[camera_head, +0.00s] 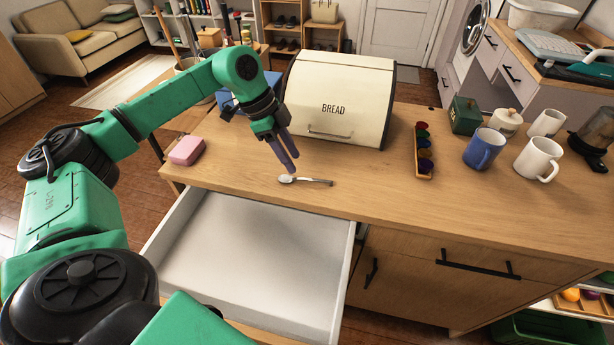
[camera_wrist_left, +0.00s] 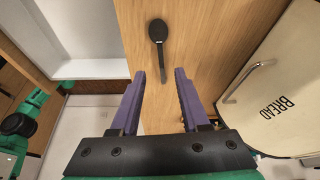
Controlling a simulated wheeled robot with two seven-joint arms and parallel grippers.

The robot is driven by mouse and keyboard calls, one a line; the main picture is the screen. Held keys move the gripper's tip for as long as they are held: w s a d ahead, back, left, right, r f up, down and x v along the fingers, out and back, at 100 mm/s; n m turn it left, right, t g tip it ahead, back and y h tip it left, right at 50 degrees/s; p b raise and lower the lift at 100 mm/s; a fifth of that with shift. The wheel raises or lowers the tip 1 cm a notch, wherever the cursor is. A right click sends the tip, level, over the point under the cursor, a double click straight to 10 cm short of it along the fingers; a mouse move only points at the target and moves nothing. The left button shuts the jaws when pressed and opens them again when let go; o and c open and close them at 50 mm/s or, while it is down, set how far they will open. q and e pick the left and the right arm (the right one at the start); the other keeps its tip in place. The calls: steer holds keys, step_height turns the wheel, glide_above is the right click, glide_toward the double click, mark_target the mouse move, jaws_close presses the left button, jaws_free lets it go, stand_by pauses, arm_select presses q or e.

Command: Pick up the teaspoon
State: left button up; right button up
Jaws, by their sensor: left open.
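The teaspoon (camera_head: 305,181) lies on the wooden counter just behind the open drawer, its bowl to the left and its handle to the right in the head view. It also shows in the left wrist view (camera_wrist_left: 158,32), dark, with its handle end pointing toward the gap between my fingers. My left gripper (camera_head: 288,165) points down close to the spoon, its purple fingers above the counter. In the left wrist view the fingers (camera_wrist_left: 160,72) stand apart with nothing between them. My right gripper is not in view.
The white drawer (camera_head: 245,265) is open and empty below the counter's front edge. The bread bin (camera_head: 338,98) stands behind the spoon. A pink box (camera_head: 187,150) lies to the left. A tray of coloured pods (camera_head: 424,150), a blue mug (camera_head: 484,148) and white mugs (camera_head: 538,159) stand to the right.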

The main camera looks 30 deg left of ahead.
mark_target(305, 179)
arm_select(q)
steer(key=p+x, duration=0.1)
steer(key=x, duration=0.4)
steer(key=shift+w+d+f+p, duration=0.1)
steer(key=shift+d+f+p, duration=0.05)
steer(key=shift+f+p, duration=0.15)
steer(key=shift+f, duration=0.15)
steer(key=shift+c, duration=0.7)
jaws_close()
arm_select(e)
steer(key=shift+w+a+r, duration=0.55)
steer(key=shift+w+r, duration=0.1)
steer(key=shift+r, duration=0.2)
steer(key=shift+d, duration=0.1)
